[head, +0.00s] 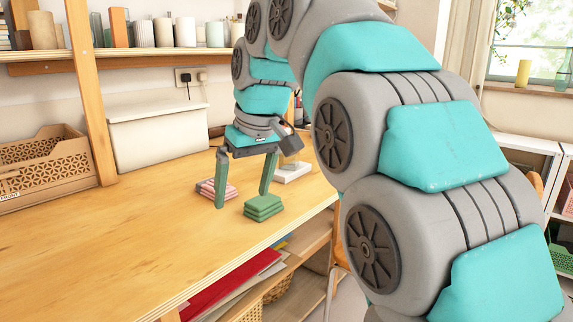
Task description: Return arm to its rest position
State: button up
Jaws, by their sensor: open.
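My gripper (243,186) is in the middle of the head view, pointing down with its two green fingers spread apart. Nothing is held between the fingers. It hangs over the wooden table (110,245), near the table's right edge. My arm, grey and teal, arches from the right side of the view over to the gripper. A stack of green folded cloths or pads (263,208) sits on the table close by the right finger. A stack of pink ones (207,189) lies partly behind the left finger. Whether the fingertips touch the table or the stacks, I cannot tell.
A pale block (294,172) lies behind the gripper. A lidded white box (155,136) and an orange-brown crate (47,168) stand at the back. A wooden post (90,95) rises beside the crate. The front left of the table is clear. Shelves (290,266) sit below its edge.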

jog(key=s+d+f+m+g+h, duration=0.1)
jog(key=s+d+f+m+g, duration=0.1)
jog(key=s+d+f, duration=0.9)
jog(key=s+d+f+m+g+h, duration=0.1)
jog(key=s+d+f+m, duration=0.4)
jog(key=s+d+f, duration=0.6)
jog(key=s+f+g, duration=0.1)
jog(key=s+f, duration=0.5)
jog(key=s, duration=0.1)
jog(key=shift+s+d+f+m+h, duration=0.15)
jog(key=shift+s+d+m+h, duration=0.15)
jog(key=shift+s, duration=0.1)
jog(key=shift+w+a, duration=0.1)
